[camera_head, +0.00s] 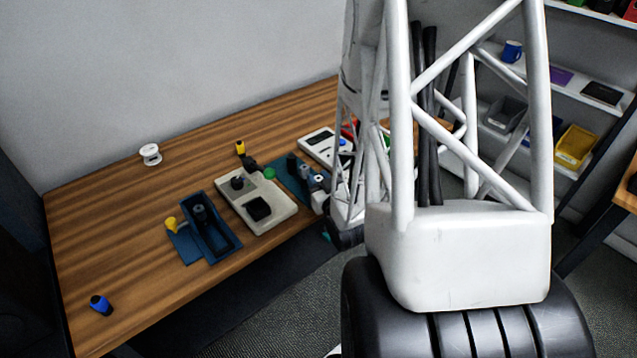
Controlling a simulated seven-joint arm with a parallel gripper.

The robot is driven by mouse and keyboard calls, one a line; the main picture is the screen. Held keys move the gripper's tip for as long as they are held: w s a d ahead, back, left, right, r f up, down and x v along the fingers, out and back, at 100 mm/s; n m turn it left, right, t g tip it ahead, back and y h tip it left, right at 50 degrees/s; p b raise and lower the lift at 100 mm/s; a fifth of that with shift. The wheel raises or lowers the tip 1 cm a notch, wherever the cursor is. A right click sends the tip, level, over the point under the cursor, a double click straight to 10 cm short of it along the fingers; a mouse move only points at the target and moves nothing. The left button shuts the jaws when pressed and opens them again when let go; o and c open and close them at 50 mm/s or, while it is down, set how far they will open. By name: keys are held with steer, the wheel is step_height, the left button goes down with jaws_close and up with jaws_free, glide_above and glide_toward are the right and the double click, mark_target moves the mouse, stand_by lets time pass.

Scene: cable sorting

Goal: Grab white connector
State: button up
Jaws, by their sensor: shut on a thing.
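My gripper (310,182) is small and partly hidden by my own arm. It is low over the teal mat (285,180), right of the cream tray. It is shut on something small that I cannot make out. No white connector can be clearly told apart at the gripper. A small white round piece with dark marks (150,154) stands alone at the table's back left, far from my gripper. I cannot tell whether it is a connector.
A cream tray (283,212) with dark parts and a blue tray (224,240) stand on the wooden table (110,235). A yellow piece (171,225) and a blue-black piece (101,304) are further left. A white device (318,147) lies behind the gripper. The table's left is mostly clear.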

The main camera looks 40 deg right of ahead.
mark_target(319, 179)
steer(key=shift+r, duration=0.1)
steer(key=shift+r, duration=4.8)
